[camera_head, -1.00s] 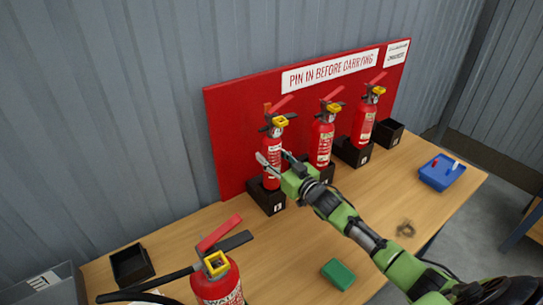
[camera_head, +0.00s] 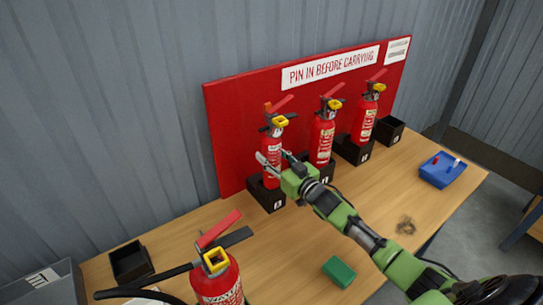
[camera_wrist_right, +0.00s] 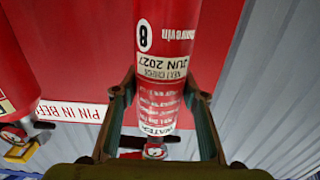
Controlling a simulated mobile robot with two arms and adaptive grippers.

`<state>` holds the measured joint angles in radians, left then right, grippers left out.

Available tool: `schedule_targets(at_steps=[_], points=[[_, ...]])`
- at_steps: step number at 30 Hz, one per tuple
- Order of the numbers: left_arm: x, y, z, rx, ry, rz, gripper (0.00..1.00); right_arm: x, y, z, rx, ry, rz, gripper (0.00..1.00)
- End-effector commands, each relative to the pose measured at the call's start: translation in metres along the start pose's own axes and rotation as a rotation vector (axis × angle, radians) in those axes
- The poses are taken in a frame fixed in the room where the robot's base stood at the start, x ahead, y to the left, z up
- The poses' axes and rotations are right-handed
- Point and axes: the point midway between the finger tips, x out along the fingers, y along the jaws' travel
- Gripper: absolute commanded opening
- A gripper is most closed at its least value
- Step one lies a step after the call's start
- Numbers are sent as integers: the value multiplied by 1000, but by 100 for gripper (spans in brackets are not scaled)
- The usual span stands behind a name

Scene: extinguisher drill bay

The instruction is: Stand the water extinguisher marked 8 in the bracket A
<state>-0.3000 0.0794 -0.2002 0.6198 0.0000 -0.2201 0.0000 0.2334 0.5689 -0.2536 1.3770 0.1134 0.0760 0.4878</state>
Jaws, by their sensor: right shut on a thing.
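The water extinguisher marked 8 (camera_wrist_right: 165,50) is red, with a white label, and fills the middle of the right wrist view. In the head view, the red extinguisher (camera_head: 271,177) stands upright in the leftmost black bracket (camera_head: 266,198) at the red board. That bracket has a small white tag, too small to read surely as A. My right gripper (camera_head: 275,162) is shut around the extinguisher's body; its fingers (camera_wrist_right: 165,100) show on both sides of it in the wrist view. How the base seats is partly hidden by the bracket walls. My left gripper is not in view.
Two more red extinguishers (camera_head: 321,140) (camera_head: 364,122) stand in brackets to the right, close by. An empty black bracket (camera_head: 390,130) is at the far right. A large extinguisher (camera_head: 218,285), a black tray (camera_head: 130,262), a green block (camera_head: 339,271) and a blue tray (camera_head: 442,180) are on the table.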

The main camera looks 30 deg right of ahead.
Motion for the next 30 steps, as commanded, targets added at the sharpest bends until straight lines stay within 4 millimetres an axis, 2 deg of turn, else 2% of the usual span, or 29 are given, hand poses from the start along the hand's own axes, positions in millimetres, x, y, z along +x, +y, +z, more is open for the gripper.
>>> schedule_targets(at_steps=[1, 30], points=[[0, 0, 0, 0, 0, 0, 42, 1, 0, -6, -1, 14, -2, 0], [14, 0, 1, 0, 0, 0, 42, 2, 0, 13, -1, 14, -2, 0]])
